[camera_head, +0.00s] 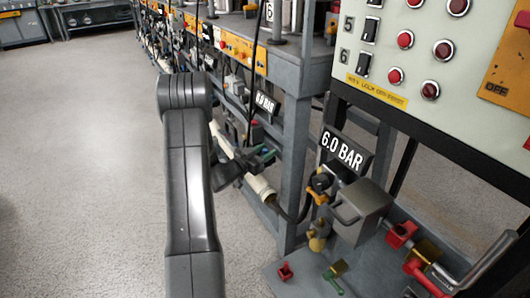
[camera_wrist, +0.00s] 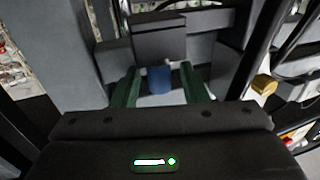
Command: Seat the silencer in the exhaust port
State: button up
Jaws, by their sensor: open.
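In the wrist view, my gripper (camera_wrist: 160,70) has its two green fingers spread apart. A short blue cylinder (camera_wrist: 159,80), which may be the silencer, shows between them with a gap on each side. A pale surface lies just below it, and I cannot tell whether it is seated in anything. In the head view, my gripper (camera_head: 266,155) is small and partly hidden by my arm, beside the lower frame of the machine. I cannot pick out the exhaust port with certainty in either view.
A cream cylinder (camera_head: 262,190) lies just below my gripper. A grey machine post (camera_head: 295,165) stands to its right. Further right are a 6.0 BAR sign (camera_head: 342,152), a grey box (camera_head: 361,208) and red valves (camera_head: 401,234). The floor (camera_head: 80,180) at left is clear.

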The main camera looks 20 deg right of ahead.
aim_at(265, 150)
jog(key=p+v, duration=0.2)
jog(key=v, duration=1)
jog(key=shift+d+r, duration=0.1)
jog(key=b+x, duration=0.1)
jog(key=x, duration=0.3)
jog(key=b+x, duration=0.1)
jog(key=x, duration=0.7)
jog(key=shift+f+b, duration=0.35)
jog(key=shift+b, duration=0.05)
notch_tip(265, 150, up, 3)
jog(key=shift+r+p, duration=0.15)
jog(key=shift+p, duration=0.85)
jog(key=shift+r, duration=0.45)
jog(key=shift+f, duration=0.15)
